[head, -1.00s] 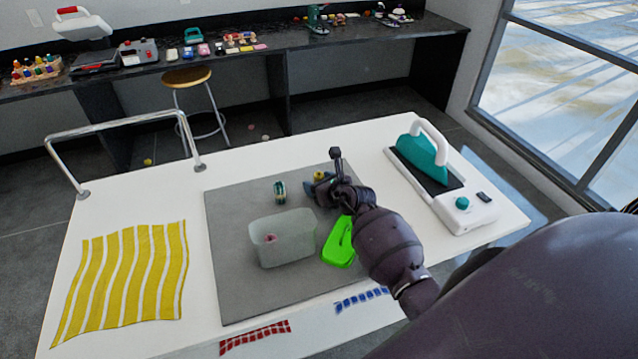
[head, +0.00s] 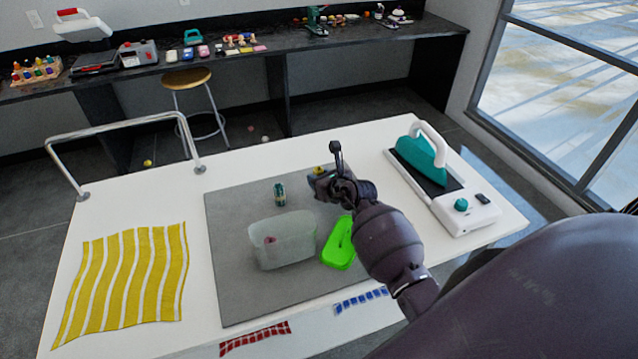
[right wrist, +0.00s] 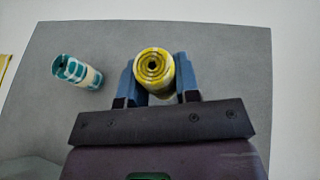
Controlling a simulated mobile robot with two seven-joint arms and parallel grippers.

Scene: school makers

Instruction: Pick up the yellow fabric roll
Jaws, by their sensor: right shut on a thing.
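The yellow fabric roll (right wrist: 153,70) is between the two blue fingers of my right gripper (right wrist: 156,80) in the right wrist view, its spiral end facing the camera. The fingers are shut on it. In the head view only a small bit of the yellow roll (head: 318,170) shows beside the right gripper (head: 318,178), over the far right part of the grey mat. I cannot tell whether the roll is clear of the mat. My left gripper is not in view.
A teal-and-white roll (head: 280,193) stands on the grey mat (head: 236,292), left of the gripper. A translucent bin (head: 284,243) with a pinkish thing inside and a green tray (head: 338,246) are nearer. An iron (head: 424,155) sits at right; striped yellow fabric (head: 125,280) lies left.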

